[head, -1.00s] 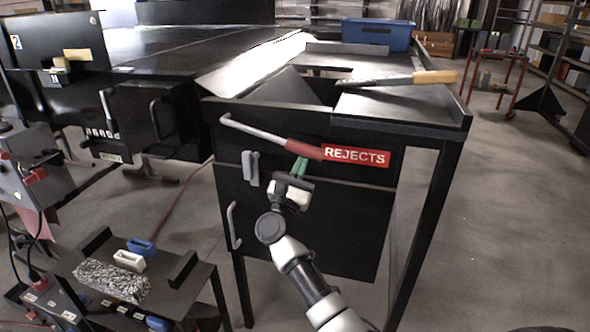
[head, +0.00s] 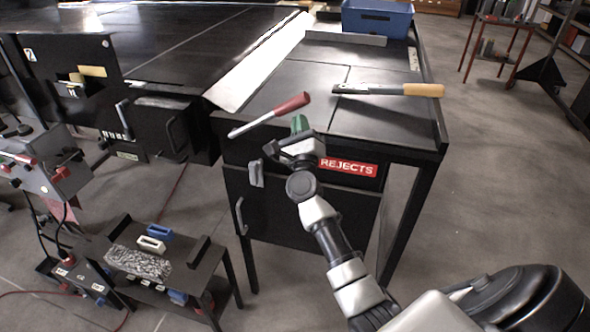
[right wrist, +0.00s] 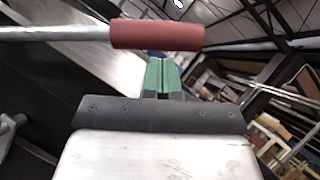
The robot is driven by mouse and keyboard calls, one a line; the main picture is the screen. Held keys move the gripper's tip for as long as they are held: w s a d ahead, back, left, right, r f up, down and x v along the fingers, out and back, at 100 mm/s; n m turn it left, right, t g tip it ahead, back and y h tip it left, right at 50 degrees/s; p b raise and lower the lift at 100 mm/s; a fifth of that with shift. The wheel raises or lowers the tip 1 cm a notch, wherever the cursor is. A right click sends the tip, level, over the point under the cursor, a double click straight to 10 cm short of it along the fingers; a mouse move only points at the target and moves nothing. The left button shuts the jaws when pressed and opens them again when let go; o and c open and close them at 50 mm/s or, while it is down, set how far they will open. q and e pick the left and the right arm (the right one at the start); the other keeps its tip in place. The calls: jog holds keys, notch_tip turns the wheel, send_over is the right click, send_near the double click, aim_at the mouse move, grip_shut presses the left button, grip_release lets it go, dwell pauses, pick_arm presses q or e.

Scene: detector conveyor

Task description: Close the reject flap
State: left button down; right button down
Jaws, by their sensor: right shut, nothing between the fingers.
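The reject flap (head: 290,85) lies about level with the black top of the rejects station, with no raised edge or opening showing. Its lever has a grey rod (head: 250,127) and a red grip (head: 292,104), and now points up and to the right above the front edge. My right gripper (head: 299,124), with green fingertips, is shut and empty just below the red grip. In the right wrist view the fingertips (right wrist: 161,76) sit under the red grip (right wrist: 157,35); I cannot tell whether they touch it. My left gripper is not in view.
A red REJECTS label (head: 348,167) is on the front panel. A tool with a wooden handle (head: 423,90) lies on the top, and a blue bin (head: 377,18) stands at the back. A low cart (head: 190,275) stands at front left.

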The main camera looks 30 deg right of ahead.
pick_arm(q)
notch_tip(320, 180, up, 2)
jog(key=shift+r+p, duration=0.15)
jog(key=shift+p, duration=0.55)
pick_arm(e)
jog(key=shift+w+a+r+n+y, duration=0.15)
jog(key=shift+r+n+y, duration=0.25)
jog(key=shift+r+n, duration=0.3)
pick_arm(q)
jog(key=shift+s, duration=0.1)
pick_arm(e)
jog(key=shift+r, duration=0.2)
jog(key=shift+f, duration=0.1)
